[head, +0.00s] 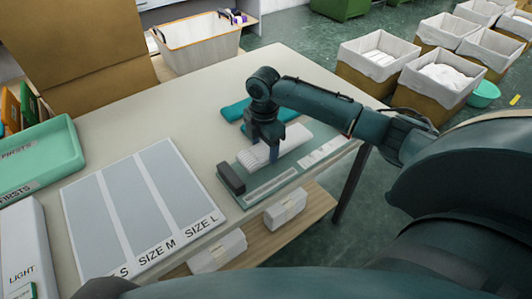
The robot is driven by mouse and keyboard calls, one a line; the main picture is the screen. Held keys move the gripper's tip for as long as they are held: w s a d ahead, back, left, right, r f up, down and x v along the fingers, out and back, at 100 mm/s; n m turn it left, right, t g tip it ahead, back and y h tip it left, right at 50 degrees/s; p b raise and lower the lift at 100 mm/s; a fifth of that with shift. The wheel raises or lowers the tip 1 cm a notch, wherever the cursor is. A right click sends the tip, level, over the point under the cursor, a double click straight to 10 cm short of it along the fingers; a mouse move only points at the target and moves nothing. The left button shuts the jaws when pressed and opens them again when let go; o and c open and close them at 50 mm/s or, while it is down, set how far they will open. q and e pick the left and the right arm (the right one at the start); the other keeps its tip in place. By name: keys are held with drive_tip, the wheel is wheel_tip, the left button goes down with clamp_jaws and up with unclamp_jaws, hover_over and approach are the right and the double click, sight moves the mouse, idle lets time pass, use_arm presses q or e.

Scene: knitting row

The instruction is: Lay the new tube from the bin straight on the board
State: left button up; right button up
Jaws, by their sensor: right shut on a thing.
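A white ribbed tube (292,141) is at the grey-green board (307,170) on the table, running roughly along the board's long side. My right gripper (263,151) points down over the tube's left part and is shut on it. The fingers hide part of the tube. I cannot tell whether the tube rests fully on the board or is held just above it. A dark block (230,178) stands at the board's left end. My left gripper is not in view.
Teal pieces (235,109) lie behind the arm. The size mat (140,205) lies left of the board, with a green tray (70,150) beyond it. A lined basket (197,45) stands at the back. Wrapped packs (285,210) sit on the lower shelf. Lined bins (378,62) stand on the floor.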

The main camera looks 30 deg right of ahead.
wheel_tip(320, 180, down, 3)
drive_tip(key=shift+f, duration=0.15)
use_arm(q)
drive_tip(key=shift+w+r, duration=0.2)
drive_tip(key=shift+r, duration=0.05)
use_arm(e)
drive_tip(key=shift+f, duration=0.15)
drive_tip(key=shift+f, duration=0.1)
drive_tip(key=o, duration=0.9)
drive_tip(key=shift+o, duration=0.2)
wheel_tip(320, 180, up, 11)
drive_tip(key=shift+r, duration=0.65)
